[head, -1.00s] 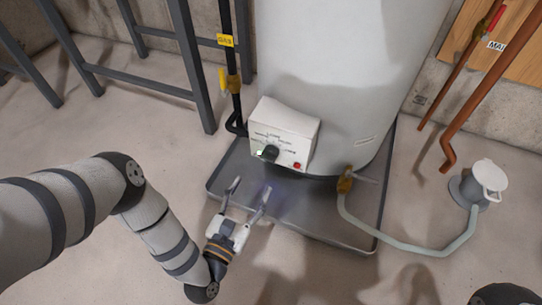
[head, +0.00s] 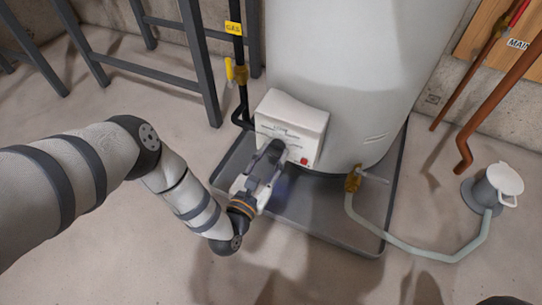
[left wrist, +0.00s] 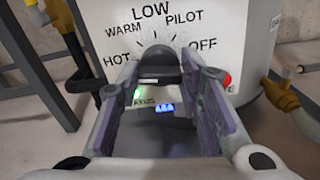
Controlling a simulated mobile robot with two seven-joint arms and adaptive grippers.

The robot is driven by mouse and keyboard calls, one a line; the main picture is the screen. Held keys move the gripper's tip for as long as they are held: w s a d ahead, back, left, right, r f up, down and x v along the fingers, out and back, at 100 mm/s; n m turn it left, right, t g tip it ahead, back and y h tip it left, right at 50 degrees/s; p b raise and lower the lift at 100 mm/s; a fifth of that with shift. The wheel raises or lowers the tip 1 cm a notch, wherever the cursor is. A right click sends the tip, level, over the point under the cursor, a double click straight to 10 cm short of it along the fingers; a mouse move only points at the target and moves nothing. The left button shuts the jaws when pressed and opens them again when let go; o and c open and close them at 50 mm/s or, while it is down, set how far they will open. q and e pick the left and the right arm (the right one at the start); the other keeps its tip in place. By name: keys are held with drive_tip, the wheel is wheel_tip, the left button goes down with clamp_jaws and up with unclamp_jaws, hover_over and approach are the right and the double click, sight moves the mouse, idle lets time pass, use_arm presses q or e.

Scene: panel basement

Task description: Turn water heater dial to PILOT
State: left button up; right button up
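The white control box (head: 300,118) sits on the front of the grey water heater (head: 345,75). In the left wrist view its face (left wrist: 215,65) reads HOT, WARM, LOW, PILOT and OFF in an arc. The dark dial (left wrist: 157,66) lies below the arc; where it points is unclear. My right gripper is not in view.
A red button (left wrist: 226,79) is right of the dial, and a green light (left wrist: 138,93) is below it. A black gas pipe with a yellow valve (head: 238,73) is left of the box. A brass drain valve (head: 353,180) with a hose is to the right. A grey pan (head: 330,229) lies below.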

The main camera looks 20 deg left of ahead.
use_arm(q)
drive_tip(key=shift+m, duration=0.3)
drive_tip(key=m, duration=0.4)
drive_tip(key=shift+m+p, duration=0.4)
drive_tip(key=m+p, duration=0.1)
drive_tip(key=m, duration=0.5)
drive_tip(key=m+p, duration=0.1)
drive_tip(key=m, duration=0.5)
drive_tip(key=shift+m, duration=0.4)
drive_tip(key=m, duration=0.5)
drive_tip(key=shift+f+p, duration=0.1)
drive_tip(key=shift+p, duration=0.25)
drive_tip(key=shift+m, duration=0.4)
drive_tip(key=o, duration=1.2)
drive_tip(key=shift+c, duration=0.2)
drive_tip(key=shift+s, duration=0.1)
